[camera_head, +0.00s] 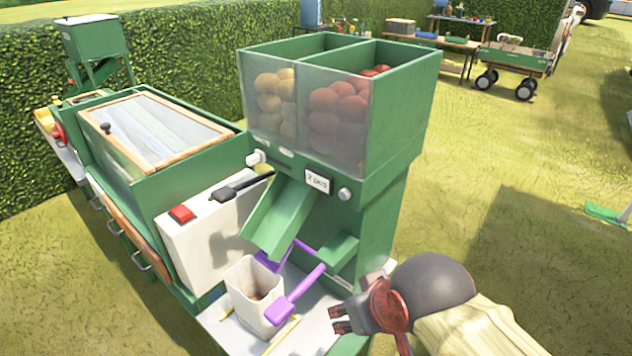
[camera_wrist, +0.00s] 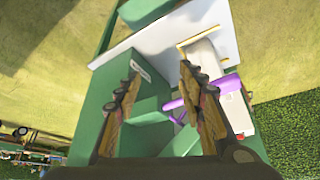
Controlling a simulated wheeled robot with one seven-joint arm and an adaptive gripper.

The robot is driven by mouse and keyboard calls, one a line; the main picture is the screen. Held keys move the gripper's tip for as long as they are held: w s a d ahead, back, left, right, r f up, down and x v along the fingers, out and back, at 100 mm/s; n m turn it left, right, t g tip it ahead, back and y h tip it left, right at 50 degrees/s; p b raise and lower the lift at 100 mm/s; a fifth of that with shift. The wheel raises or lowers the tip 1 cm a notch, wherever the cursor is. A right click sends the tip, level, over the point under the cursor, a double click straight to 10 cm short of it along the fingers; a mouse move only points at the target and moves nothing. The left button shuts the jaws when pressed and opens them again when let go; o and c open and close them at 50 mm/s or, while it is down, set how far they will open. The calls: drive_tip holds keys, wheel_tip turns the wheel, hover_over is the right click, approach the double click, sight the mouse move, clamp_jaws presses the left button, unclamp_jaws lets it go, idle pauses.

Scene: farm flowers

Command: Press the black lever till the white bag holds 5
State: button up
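The black lever (camera_head: 240,185) sticks out from the front of the green dispenser (camera_head: 395,120), above the sloping green chute (camera_head: 280,217). The white bag (camera_head: 246,306) stands open below the chute mouth. Something brownish shows inside it, but I cannot count pieces. A purple handled part (camera_head: 296,292) is beside the bag, its handle in front of the bag's right side. My gripper (camera_head: 352,308) is to the right of the bag, apart from it and well away from the lever. In the wrist view, my gripper's (camera_wrist: 161,75) fingers are apart with nothing held between them.
The dispenser's bins hold pale round produce (camera_head: 275,102) and red produce (camera_head: 338,105). A small display (camera_head: 318,181) seems to read 2 pcs. A white box with a red switch (camera_head: 182,213) stands left of the lever. Open grass lies right of the machine.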

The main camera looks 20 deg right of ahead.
drive_tip(key=shift+c, duration=0.5)
clamp_jaws()
idle(1.3)
